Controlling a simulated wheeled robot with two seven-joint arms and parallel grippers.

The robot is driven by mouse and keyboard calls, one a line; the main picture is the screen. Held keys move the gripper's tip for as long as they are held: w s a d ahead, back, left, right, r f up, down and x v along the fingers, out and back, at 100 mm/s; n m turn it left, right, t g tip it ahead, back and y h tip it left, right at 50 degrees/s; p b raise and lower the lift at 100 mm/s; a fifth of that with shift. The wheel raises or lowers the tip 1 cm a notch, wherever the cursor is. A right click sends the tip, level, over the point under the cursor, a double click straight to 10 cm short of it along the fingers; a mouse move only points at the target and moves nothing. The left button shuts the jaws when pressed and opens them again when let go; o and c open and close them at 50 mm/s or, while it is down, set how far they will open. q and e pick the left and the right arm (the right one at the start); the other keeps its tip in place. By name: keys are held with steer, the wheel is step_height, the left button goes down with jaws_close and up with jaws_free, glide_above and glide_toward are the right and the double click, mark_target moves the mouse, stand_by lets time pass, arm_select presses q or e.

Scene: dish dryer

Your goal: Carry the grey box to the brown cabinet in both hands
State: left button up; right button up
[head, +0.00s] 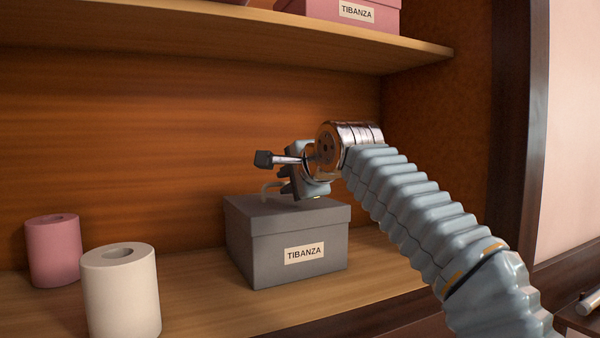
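The grey box (299,262), with a lid and a label reading TIBANZA, stands upright on the lower shelf of the brown cabinet (180,120). My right gripper (267,172) is just above the back part of the box lid, with its fingers pointing left. One dark fingertip shows clearly. The other finger is hard to make out, so I cannot tell how far apart they are. No object shows between them, and whether any part touches the lid is unclear. My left gripper is not in view.
A pink roll (53,252) and a white roll (121,292) stand left of the box on the lower shelf (205,292). An upper shelf (230,35) overhangs, with a pink box (345,14) on it. The cabinet's dark side post (518,130) is at right.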

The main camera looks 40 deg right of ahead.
steer(key=shift+x, duration=1.05)
jaws_close()
stand_by(0.7)
